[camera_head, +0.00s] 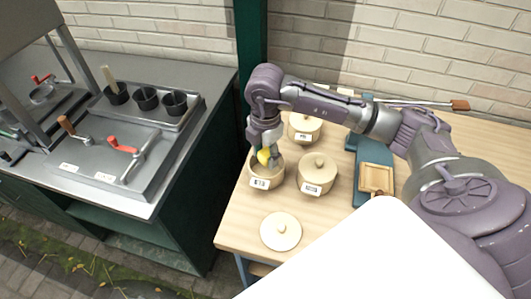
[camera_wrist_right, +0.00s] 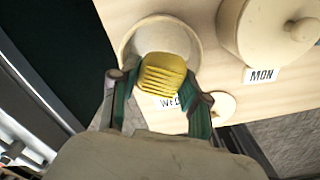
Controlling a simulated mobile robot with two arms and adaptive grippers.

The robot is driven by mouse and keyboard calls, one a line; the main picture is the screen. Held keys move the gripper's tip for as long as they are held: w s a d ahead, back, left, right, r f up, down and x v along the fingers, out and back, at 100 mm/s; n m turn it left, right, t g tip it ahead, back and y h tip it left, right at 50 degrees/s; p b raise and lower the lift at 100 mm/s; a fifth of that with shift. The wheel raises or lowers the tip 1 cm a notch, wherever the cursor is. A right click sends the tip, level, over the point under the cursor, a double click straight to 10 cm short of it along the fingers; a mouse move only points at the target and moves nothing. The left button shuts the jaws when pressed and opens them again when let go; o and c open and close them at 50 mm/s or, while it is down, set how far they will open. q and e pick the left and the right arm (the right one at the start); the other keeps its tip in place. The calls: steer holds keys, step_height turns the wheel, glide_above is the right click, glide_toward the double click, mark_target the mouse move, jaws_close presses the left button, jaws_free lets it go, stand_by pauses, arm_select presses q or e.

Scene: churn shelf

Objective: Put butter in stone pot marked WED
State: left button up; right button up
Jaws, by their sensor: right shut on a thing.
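The yellow ridged butter (camera_wrist_right: 163,74) is held between the fingers of my right gripper (camera_wrist_right: 160,95); in the head view it is a small yellow spot (camera_head: 263,156). The stone pot marked WED (camera_head: 278,177) stands open on the wooden table. In the right wrist view the pot's pale opening (camera_wrist_right: 188,36) is behind the butter, with the WED label partly hidden. The butter is at or just above the pot's mouth; its exact height I cannot tell. A loose round lid (camera_head: 281,232) lies on the table in front of the pot. My left gripper is not in view.
The lidded pot marked MON (camera_head: 318,172) stands close to the right. Another lidded pot (camera_head: 304,124) is behind. A wooden tray (camera_head: 377,178) lies on a blue-green board farther right. A metal counter (camera_head: 120,150) with dark cups stands left, across a gap.

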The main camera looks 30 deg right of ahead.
mark_target(265, 174)
steer(key=shift+f+b, duration=2.05)
steer(key=shift+f, duration=0.65)
steer(key=o, duration=1.2)
steer(key=shift+c, duration=0.2)
steer(key=c, duration=0.4)
steer(key=shift+r, duration=0.15)
steer(key=shift+r+p, duration=3.75)
steer(key=shift+r, duration=1.3)
steer(key=shift+f, duration=0.1)
